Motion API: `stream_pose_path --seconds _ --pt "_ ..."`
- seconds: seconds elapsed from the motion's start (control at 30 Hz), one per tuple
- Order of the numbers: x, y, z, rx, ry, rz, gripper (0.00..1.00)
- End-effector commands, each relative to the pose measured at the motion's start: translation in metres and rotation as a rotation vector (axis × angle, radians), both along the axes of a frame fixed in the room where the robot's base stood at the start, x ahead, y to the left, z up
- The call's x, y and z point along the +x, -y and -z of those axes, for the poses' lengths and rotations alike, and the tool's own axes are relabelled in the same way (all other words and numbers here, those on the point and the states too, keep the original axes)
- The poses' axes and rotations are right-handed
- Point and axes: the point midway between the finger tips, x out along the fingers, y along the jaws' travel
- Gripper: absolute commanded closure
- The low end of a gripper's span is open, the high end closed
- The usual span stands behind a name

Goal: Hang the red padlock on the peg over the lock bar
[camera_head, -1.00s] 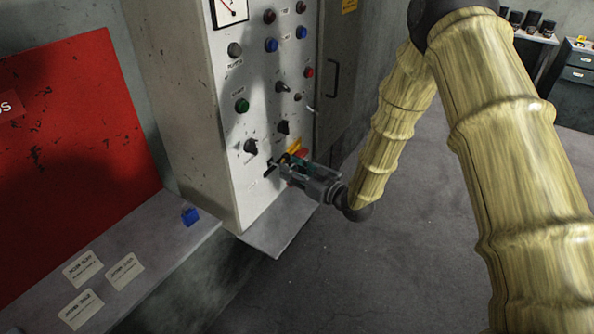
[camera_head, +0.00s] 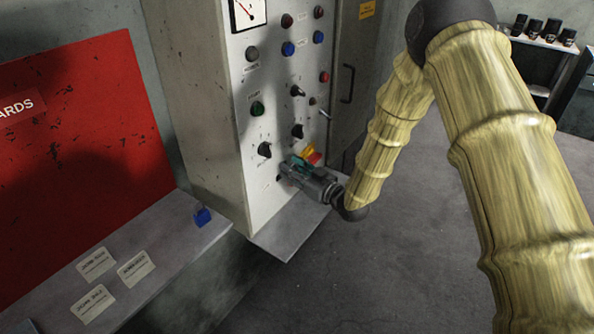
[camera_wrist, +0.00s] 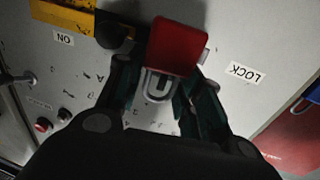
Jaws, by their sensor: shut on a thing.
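The red padlock (camera_wrist: 176,45) is in the wrist view, its grey shackle (camera_wrist: 158,86) towards the bottom of the picture. My gripper (camera_wrist: 160,76) is shut on the padlock, with a dark green finger on each side. In the head view my gripper (camera_head: 287,171) is close against the lower front of the control panel. A yellow bar (camera_head: 309,150) shows just behind it, with a red patch beside it. The yellow bar (camera_wrist: 62,15) is also in the wrist view. I cannot make out the peg or whether the shackle is around it.
The grey control panel (camera_head: 222,125) carries several knobs and buttons. A sloping ledge (camera_head: 290,233) juts out below my gripper. A blue padlock (camera_head: 203,216) sits on the shelf at left, near paper labels (camera_head: 136,268). The floor (camera_head: 400,260) at right is open.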

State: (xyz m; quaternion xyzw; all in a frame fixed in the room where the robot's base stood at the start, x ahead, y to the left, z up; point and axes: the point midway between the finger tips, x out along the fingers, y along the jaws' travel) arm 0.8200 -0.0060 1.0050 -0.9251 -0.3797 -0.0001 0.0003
Motion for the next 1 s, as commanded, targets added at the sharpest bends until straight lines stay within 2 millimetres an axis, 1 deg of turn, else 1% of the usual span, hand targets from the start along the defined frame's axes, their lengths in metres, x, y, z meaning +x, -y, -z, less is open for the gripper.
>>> stream_pose_path --seconds 0.17,0.47,1.0 --pt "0.005 -0.007 0.000 -0.001 0.001 -0.001 1.00" --pt "0.011 -0.019 0.009 -0.001 0.001 -0.004 1.00" --pt "0.013 -0.039 0.013 -0.020 -0.002 -0.003 1.00"
